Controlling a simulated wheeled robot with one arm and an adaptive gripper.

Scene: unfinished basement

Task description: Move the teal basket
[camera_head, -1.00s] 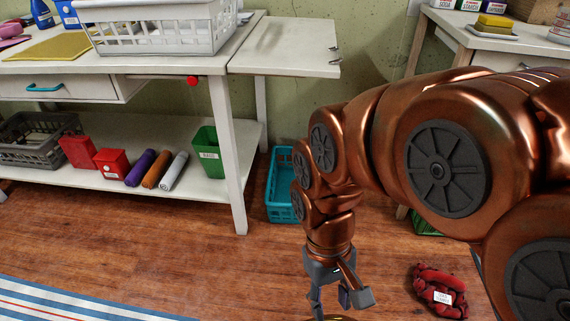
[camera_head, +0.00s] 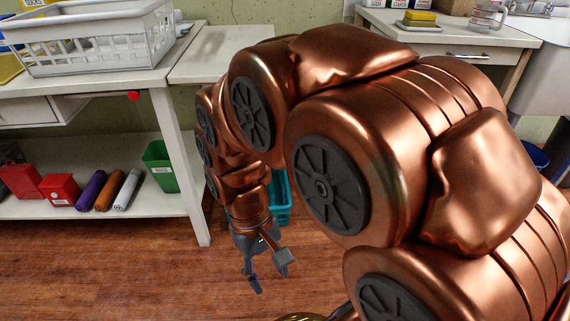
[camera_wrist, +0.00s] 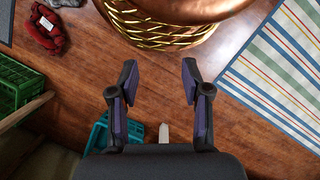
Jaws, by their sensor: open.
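The teal basket (camera_head: 281,199) stands on the wood floor beside the white table, mostly hidden behind my arm in the head view. In the wrist view part of the teal basket (camera_wrist: 97,133) shows at the bottom, left of centre and partly covered by my gripper's body. My gripper (camera_head: 267,281) points down over the floor in front of the basket. In the wrist view my gripper (camera_wrist: 158,74) has its two fingers spread apart with nothing between them. It is not touching the basket.
A green crate (camera_wrist: 17,85) and a red item (camera_wrist: 42,30) lie to the left. A striped rug (camera_wrist: 283,65) is at right. The white table's leg (camera_head: 182,165) stands left of my arm.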

